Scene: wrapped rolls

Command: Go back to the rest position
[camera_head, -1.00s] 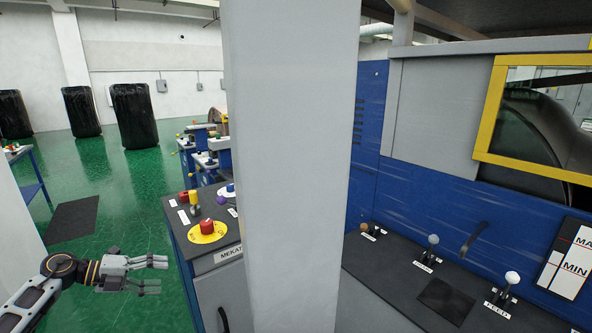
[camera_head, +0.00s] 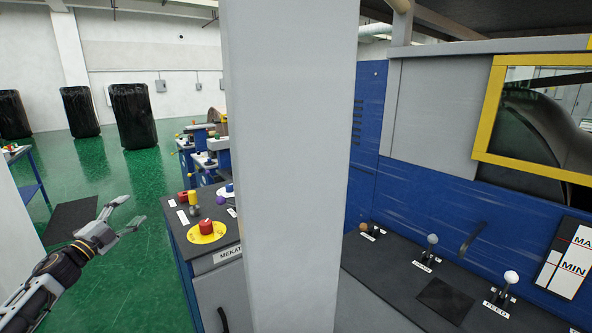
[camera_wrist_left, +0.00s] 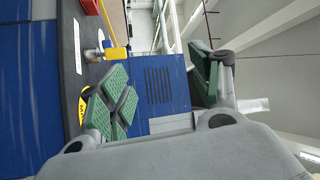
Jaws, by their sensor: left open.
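My left gripper (camera_head: 128,214) is at the lower left of the head view, raised over the green floor, to the left of the control desk. Its fingers are spread apart and nothing is between them. In the left wrist view the green-padded fingers (camera_wrist_left: 160,95) also stand wide apart and empty. My right gripper is not in view.
A control desk (camera_head: 215,278) with a red button (camera_head: 206,226) on a yellow disc stands right of my left gripper. A grey pillar (camera_head: 290,170) blocks the middle. A blue machine with levers (camera_head: 432,240) fills the right. Black wrapped rolls (camera_head: 133,115) stand far back on open floor.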

